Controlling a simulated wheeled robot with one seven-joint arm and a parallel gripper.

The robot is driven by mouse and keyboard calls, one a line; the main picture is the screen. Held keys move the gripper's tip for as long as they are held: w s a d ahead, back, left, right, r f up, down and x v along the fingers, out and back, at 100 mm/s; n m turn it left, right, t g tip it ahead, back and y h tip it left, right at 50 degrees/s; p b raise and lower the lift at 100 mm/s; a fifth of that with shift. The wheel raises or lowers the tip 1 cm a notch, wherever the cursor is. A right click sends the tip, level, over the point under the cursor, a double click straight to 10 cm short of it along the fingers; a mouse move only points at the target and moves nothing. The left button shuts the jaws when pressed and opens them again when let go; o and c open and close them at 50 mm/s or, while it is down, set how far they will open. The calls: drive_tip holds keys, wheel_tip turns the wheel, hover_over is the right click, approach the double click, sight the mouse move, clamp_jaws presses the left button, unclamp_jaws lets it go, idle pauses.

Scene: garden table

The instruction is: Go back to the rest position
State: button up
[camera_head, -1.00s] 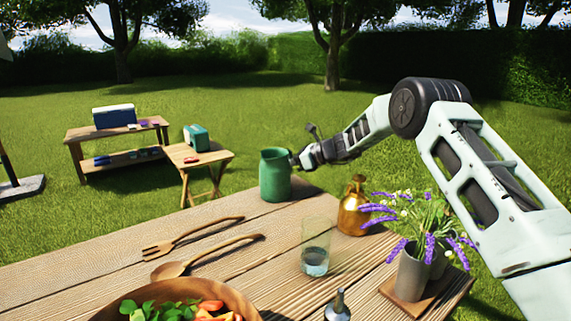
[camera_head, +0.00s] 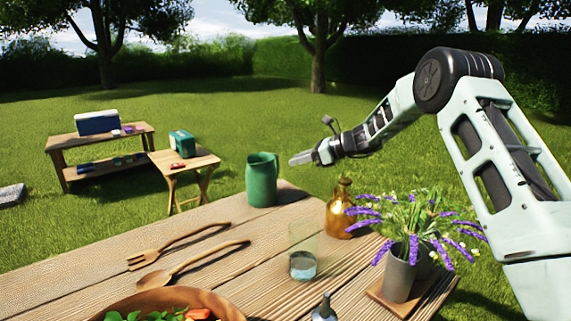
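My gripper (camera_head: 301,158) is in the air to the right of the green pitcher (camera_head: 262,181) and a little above it, apart from it. Its fingers look small and pale, pointing left, and I see nothing held in them. At this size I cannot tell whether the fingers are open or shut. My arm reaches in from the right side, over the flower vase. The green pitcher stands upright near the far edge of the wooden table (camera_head: 110,291).
An amber bottle (camera_head: 338,214), a glass (camera_head: 303,258), a vase with purple flowers (camera_head: 399,277) and a salad bowl (camera_head: 224,306) stand on the table. Two wooden utensils (camera_head: 192,262) lie left. Beyond are a small side table (camera_head: 192,161) and a bench with a cooler (camera_head: 97,122).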

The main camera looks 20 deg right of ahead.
drive_tip(key=shift+v, duration=0.95)
